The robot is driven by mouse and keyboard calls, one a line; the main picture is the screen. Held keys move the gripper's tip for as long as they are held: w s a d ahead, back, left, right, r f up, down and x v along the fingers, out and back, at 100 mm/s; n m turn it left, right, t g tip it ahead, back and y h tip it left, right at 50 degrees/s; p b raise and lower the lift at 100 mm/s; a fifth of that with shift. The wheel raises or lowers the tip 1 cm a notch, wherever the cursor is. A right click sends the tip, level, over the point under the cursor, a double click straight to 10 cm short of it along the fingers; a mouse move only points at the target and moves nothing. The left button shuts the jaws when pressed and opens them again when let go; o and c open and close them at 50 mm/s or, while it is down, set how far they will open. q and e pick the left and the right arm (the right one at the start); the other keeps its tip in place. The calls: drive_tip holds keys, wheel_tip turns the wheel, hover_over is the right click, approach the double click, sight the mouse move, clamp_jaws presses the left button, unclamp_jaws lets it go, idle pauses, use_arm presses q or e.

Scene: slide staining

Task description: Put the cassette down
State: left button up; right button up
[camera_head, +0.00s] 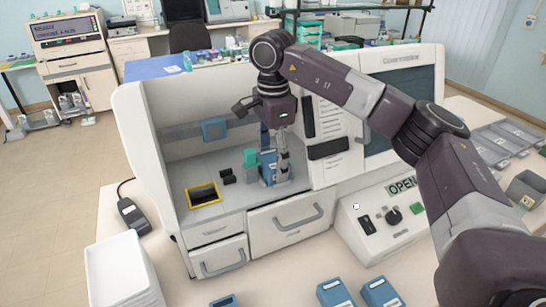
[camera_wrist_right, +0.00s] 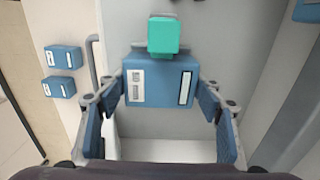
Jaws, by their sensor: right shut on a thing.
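My right gripper (camera_head: 280,172) reaches down into the open bay of the white machine (camera_head: 150,160). It is shut on a blue cassette (camera_head: 268,168), with one finger on each side. In the right wrist view the cassette (camera_wrist_right: 158,82) shows a white label and a slot between the fingers (camera_wrist_right: 163,92). It is low over the grey bay floor (camera_head: 225,198); I cannot tell whether it touches. A teal block (camera_head: 250,157) is just beside the cassette and shows beyond it in the wrist view (camera_wrist_right: 163,36). My left gripper is not in view.
A yellow-framed dark recess (camera_head: 203,195) and small black pieces (camera_head: 228,176) lie left of the cassette. A blue piece (camera_head: 214,129) is at the bay's back wall. Drawers (camera_head: 290,225) and an "OPEN" control panel (camera_head: 385,220) are in front. More blue cassettes (camera_head: 335,292) lie on the counter.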

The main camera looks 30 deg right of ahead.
sight(272, 158)
drive_tip(key=o, duration=1.3)
drive_tip(key=shift+o, duration=0.2)
wheel_tip(272, 158, up, 5)
drive_tip(key=shift+b, duration=0.7)
wheel_tip(272, 158, up, 7)
drive_tip(key=shift+p, duration=0.35)
drive_tip(key=shift+r, duration=0.1)
